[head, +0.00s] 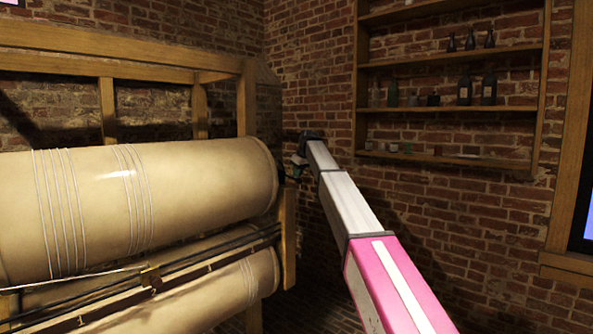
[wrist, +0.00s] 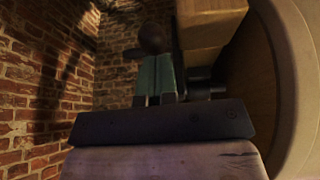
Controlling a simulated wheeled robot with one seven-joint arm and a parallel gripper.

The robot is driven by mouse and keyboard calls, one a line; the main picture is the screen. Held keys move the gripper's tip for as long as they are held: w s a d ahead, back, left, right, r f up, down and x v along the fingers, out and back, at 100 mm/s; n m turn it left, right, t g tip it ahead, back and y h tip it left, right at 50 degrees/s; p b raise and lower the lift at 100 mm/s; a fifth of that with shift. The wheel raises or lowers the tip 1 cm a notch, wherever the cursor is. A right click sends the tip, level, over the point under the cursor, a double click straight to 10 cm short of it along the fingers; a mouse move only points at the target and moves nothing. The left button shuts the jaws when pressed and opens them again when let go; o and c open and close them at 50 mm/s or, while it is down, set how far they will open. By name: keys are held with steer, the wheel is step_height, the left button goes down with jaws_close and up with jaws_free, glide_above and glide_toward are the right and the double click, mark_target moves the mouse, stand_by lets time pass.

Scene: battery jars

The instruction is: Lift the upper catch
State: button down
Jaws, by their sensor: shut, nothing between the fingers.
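My gripper (head: 297,163) is at the far end of my outstretched arm, close to the right end of the upper cream cylinder (head: 190,195). In the wrist view its two teal fingers (wrist: 154,62) are together, with nothing seen between them. A dark rounded knob (wrist: 152,38) shows just past the fingertips, in line with them. It may be part of the upper catch, but I cannot tell this, nor whether the fingers touch it. Dark fittings (wrist: 198,82) sit to the right of the fingers, in shadow. No catch can be clearly made out in the head view.
A wooden frame (head: 247,95) surrounds the cylinders. Below the upper one run dark rails with a brass piece (head: 151,278) and a lower cylinder (head: 240,290). Shelves with bottles (head: 450,106) hang on the brick wall (head: 310,60). In the wrist view a wooden block (wrist: 210,20) is close at right.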

steer(key=shift+s+d+f+t+y, duration=0.1)
steer(key=shift+s+f+t+y, duration=0.1)
steer(key=shift+f+t+y, duration=0.15)
steer(key=shift+w+f, duration=0.1)
steer(key=shift+f, duration=0.4)
steer(key=w+a+r+v, duration=0.1)
steer(key=a+v, duration=0.1)
steer(key=v, duration=1)
steer(key=shift+s+d+r, duration=0.15)
steer(key=shift+r, duration=0.25)
